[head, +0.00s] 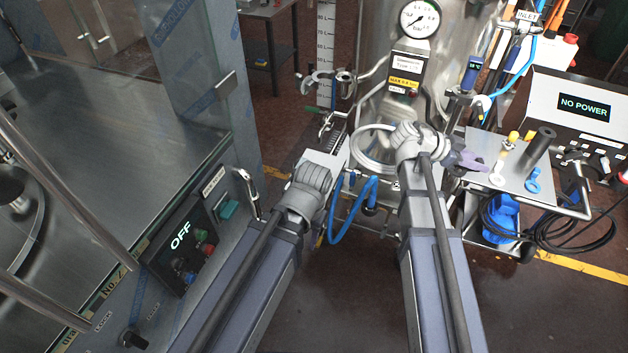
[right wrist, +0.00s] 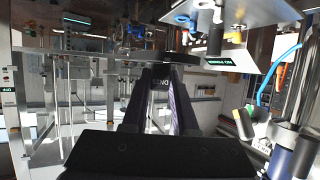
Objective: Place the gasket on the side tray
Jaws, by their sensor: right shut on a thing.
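My right gripper (head: 468,161) shows in the head view just left of the side tray (head: 542,194), a small metal shelf beside the steel vessel. In the right wrist view my right gripper (right wrist: 167,72) is shut on a thin dark disc, seen nearly edge-on, which looks like the gasket (right wrist: 180,58). I cannot make the gasket out clearly in the head view. The tray (right wrist: 265,14) appears at the top of the right wrist view, apart from the gasket. My left arm reaches up left of the vessel; its jaws are not clear.
A black cylinder (head: 541,147), a blue fitting (head: 532,182) and small pale, yellow-topped parts occupy the tray. A NO POWER panel (head: 583,108) stands behind it. The vessel (head: 375,60) is close to both arms. A steel bench (head: 110,130) fills the left side.

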